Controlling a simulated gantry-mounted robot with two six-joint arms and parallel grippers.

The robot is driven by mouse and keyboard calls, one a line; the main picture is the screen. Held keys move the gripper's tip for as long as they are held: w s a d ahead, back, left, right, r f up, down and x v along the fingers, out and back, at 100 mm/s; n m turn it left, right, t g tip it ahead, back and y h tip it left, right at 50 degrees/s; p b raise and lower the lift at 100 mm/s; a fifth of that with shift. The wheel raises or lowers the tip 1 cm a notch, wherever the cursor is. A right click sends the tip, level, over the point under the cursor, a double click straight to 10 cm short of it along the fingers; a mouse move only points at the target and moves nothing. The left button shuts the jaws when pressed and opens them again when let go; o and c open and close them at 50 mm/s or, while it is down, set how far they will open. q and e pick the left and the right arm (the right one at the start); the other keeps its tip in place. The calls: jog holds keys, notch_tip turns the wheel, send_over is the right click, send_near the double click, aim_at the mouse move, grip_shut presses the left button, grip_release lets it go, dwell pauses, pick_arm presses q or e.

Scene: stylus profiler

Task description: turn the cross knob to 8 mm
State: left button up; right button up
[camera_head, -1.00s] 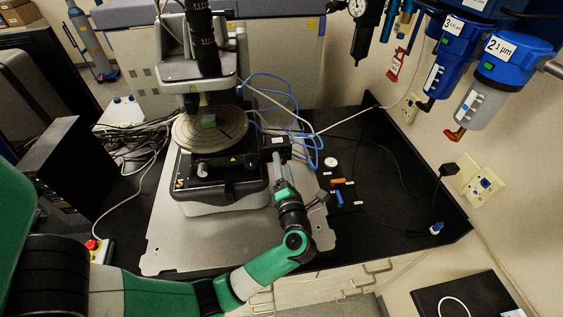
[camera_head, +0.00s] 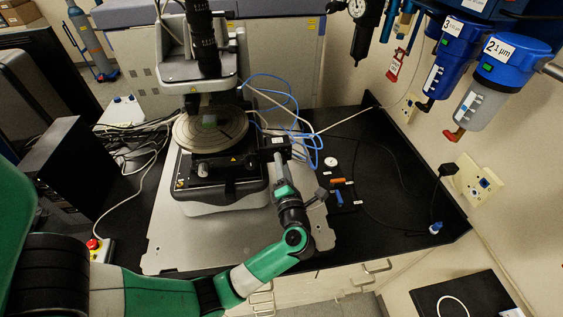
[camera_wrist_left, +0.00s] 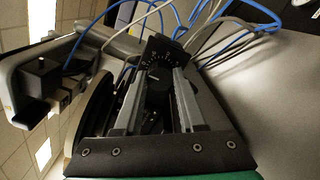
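The cross knob (camera_wrist_left: 158,82) is a dark round knob in front of a black dial plate (camera_wrist_left: 166,52) with white marks, in the left wrist view. The marks are too small to read. My left gripper (camera_wrist_left: 160,76) has its two grey fingers on either side of the knob, apart from each other, and I cannot make out firm contact. In the head view, my left gripper (camera_head: 274,147) is at the right side of the profiler's stage base (camera_head: 222,168), where it hides the knob. My right gripper is not in view.
The round stage (camera_head: 225,133) with a small green sample (camera_head: 209,120) sits under the profiler head (camera_head: 197,66). Blue and white cables run behind the gripper. Small tools (camera_head: 338,181) lie on the black bench to the right. A red stop button (camera_head: 92,244) is at the lower left.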

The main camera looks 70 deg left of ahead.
pick_arm(q)
grip_shut()
jog(key=m, duration=1.1)
jog(key=shift+m, duration=0.4)
jog(key=o, duration=0.6)
grip_release()
jog(key=shift+c, duration=0.2)
jog(key=p+v, duration=0.3)
jog(key=v, duration=0.5)
